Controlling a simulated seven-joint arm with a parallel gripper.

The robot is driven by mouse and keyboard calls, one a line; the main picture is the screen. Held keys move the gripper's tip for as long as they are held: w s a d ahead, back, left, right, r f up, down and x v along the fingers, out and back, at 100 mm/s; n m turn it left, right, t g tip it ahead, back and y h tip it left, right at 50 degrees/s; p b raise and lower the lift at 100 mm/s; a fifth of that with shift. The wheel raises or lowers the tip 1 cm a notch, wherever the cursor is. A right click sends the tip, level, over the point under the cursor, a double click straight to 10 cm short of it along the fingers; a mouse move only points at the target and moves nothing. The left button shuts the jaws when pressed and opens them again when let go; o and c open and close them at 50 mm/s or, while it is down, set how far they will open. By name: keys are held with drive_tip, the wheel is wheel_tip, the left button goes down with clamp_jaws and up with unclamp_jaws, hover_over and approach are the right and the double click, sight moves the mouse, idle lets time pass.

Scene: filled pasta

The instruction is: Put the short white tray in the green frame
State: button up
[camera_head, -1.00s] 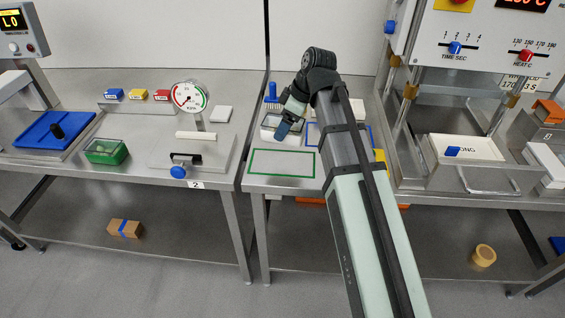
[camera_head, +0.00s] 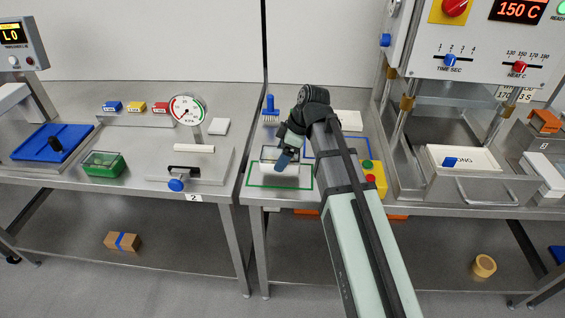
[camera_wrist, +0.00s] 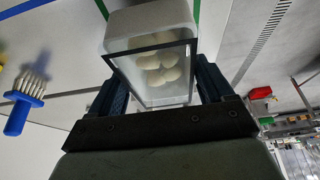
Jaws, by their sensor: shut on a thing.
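My gripper (camera_head: 285,158) is shut on the short white tray (camera_head: 270,168). In the wrist view the tray (camera_wrist: 120,32) sits between the two fingers, with a dark rim around a clear top and several pale round pasta pieces inside. In the head view the tray is over the green frame (camera_head: 278,188), a green outline on the right bench, and seems to lie within it. I cannot tell whether it touches the bench. My fingers and arm hide part of the tray and the frame's back edge.
A blue-handled brush (camera_head: 270,110) stands behind the frame. A blue outline (camera_head: 362,142) and a yellow box (camera_head: 374,180) with red and green buttons lie to the right, partly behind my arm. A press holds a white tray (camera_head: 480,158) with lettering. A gauge stand (camera_head: 190,112) is left.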

drive_tip(key=shift+f, duration=1.7)
drive_tip(key=shift+f, duration=0.15)
drive_tip(key=o, duration=1.2)
drive_tip(key=shift+c, duration=0.2)
drive_tip(key=v, duration=1.2)
